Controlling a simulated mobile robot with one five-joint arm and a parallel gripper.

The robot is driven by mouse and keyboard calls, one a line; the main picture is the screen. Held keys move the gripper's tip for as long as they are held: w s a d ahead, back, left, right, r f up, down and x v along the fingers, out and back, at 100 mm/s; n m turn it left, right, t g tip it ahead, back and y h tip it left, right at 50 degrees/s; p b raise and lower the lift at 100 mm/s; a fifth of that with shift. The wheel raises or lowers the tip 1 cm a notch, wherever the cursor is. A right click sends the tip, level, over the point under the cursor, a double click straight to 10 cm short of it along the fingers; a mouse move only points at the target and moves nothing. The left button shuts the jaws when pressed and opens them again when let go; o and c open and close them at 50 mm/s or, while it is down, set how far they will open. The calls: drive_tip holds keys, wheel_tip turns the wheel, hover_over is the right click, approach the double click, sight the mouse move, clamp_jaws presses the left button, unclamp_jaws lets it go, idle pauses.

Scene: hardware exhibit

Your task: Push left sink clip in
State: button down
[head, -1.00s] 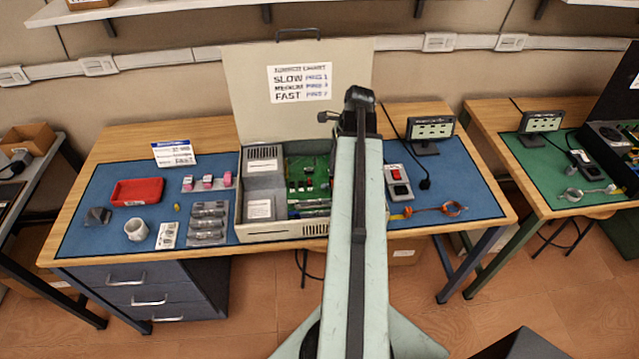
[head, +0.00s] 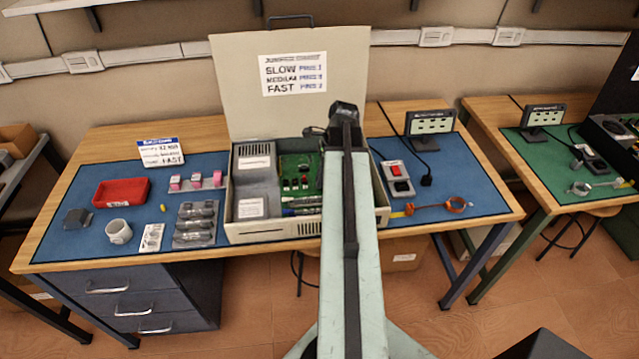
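An open beige computer case (head: 275,230) stands on the blue mat, its lid upright behind it. A green circuit board (head: 300,166) with small red and white parts lies inside, right of a grey power unit (head: 255,177). The sink clips are too small to tell apart on the board. My pale green arm reaches toward the case and hides its right part. My gripper is not clearly seen; the dark end of the arm (head: 345,115) is over the right side of the case, and its fingers are hidden.
A second bench stands further right.

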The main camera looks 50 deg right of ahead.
drive_tip(key=shift+s+d+r+p, duration=0.4)
drive_tip(key=shift+d+r+p, duration=0.1)
drive_tip(key=shift+r+p, duration=0.05)
idle(1.1)
drive_tip(key=c, duration=1.7)
unclamp_jaws()
drive_tip(key=r+p, duration=0.7)
drive_tip(key=shift+w+a+r, duration=0.1)
drive_tip(key=shift+w+a, duration=0.05)
drive_tip(key=shift+a, duration=0.05)
